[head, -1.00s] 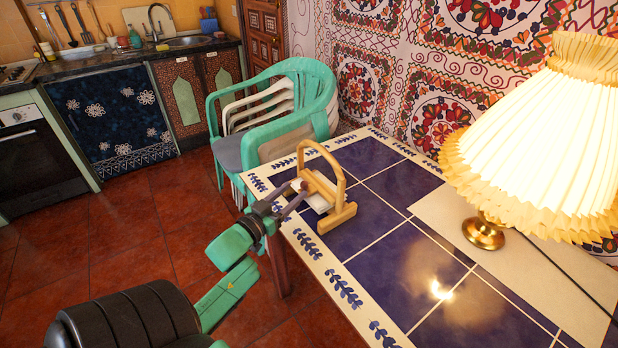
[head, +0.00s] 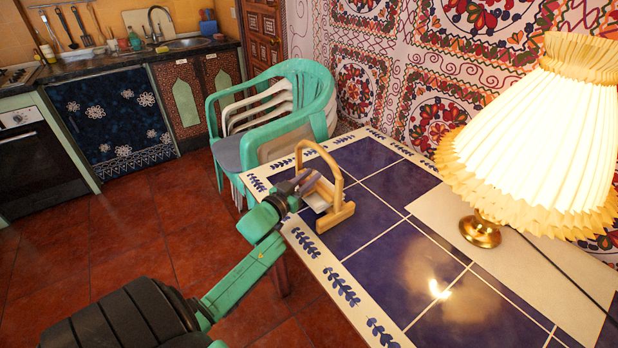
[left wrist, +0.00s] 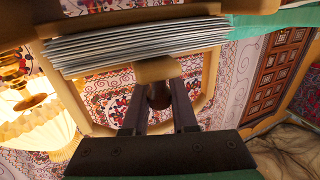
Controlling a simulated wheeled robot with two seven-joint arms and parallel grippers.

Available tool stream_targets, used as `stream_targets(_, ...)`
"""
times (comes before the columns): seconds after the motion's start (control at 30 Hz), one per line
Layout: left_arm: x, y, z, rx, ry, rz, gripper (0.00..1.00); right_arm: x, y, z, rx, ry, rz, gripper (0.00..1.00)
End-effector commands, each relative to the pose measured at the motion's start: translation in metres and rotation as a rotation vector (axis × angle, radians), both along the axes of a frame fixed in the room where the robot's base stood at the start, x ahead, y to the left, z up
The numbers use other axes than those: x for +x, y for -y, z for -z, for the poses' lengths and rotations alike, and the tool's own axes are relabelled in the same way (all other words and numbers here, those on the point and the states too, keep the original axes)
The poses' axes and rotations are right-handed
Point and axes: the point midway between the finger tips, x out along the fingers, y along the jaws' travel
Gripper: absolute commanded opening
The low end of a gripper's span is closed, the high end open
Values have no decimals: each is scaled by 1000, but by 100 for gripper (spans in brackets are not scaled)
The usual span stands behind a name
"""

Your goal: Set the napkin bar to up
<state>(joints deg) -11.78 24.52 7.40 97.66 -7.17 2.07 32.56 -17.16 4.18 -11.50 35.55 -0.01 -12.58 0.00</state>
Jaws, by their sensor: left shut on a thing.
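The wooden napkin holder (head: 337,216) stands upright near the left edge of the tiled table, with a tall rounded arch. Its wooden bar (head: 323,187) lies tilted within the arch, above pale napkins (head: 310,201). My left gripper (head: 304,184) reaches in from the left at the bar. In the left wrist view, the gripper (left wrist: 159,88) is shut on a part of the bar (left wrist: 157,69). The layered edge of the napkin stack (left wrist: 135,44) shows just beyond. The fingertips partly hide the grasped part. My right gripper is not in view.
A lit lamp (head: 480,231) with a pleated shade stands on a pale runner (head: 440,210) at the right. Stacked green and white chairs (head: 270,145) stand close behind the table's left edge. The front tiles of the table (head: 400,275) are clear.

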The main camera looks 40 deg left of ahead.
Motion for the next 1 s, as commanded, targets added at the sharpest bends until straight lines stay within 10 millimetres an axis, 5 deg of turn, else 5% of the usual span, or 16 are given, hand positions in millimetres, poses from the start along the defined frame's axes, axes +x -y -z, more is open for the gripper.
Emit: stream_targets(1.0, 0, 0, 0, 0, -1, -1, 0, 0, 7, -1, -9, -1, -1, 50)
